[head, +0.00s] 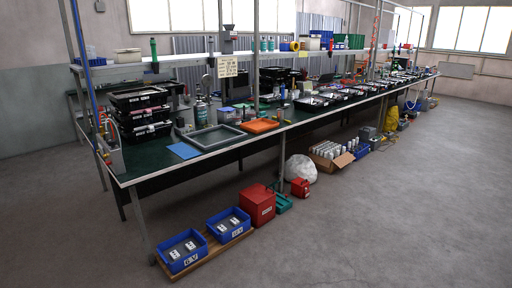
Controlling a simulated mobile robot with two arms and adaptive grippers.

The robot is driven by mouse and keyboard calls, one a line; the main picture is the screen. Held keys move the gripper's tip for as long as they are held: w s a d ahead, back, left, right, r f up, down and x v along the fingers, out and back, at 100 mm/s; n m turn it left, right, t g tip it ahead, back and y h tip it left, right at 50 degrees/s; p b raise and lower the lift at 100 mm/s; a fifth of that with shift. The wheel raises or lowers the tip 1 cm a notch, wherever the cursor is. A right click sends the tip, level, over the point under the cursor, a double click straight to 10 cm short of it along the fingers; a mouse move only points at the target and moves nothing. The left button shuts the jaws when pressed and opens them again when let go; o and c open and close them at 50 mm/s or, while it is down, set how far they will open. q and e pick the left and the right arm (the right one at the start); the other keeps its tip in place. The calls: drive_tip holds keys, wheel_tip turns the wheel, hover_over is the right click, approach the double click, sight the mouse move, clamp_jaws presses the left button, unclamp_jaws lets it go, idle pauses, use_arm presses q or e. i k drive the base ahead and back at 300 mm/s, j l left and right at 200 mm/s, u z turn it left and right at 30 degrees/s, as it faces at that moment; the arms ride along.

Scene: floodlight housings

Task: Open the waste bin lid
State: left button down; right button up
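A red box-shaped bin (261,205) stands on the floor in front of the long workbench, right of the blue crates. It has a small pale label on its front, and its top looks closed. It is the likeliest waste bin in view, but the label is too small to read. A smaller red container (300,187) stands further right, near a white bag. Neither of my grippers shows in the head view.
The long green-topped workbench (160,172) runs from near left to far right. Two blue crates (183,250) (229,222) sit on a wooden board, left of the red bin. A teal item (283,203), a white bag (301,168) and a cardboard box (331,154) lie to its right. The floor in front is clear.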

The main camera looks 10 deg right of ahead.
sight(257, 193)
drive_tip(key=i+z, duration=0.45)
drive_tip(key=i, duration=1.7)
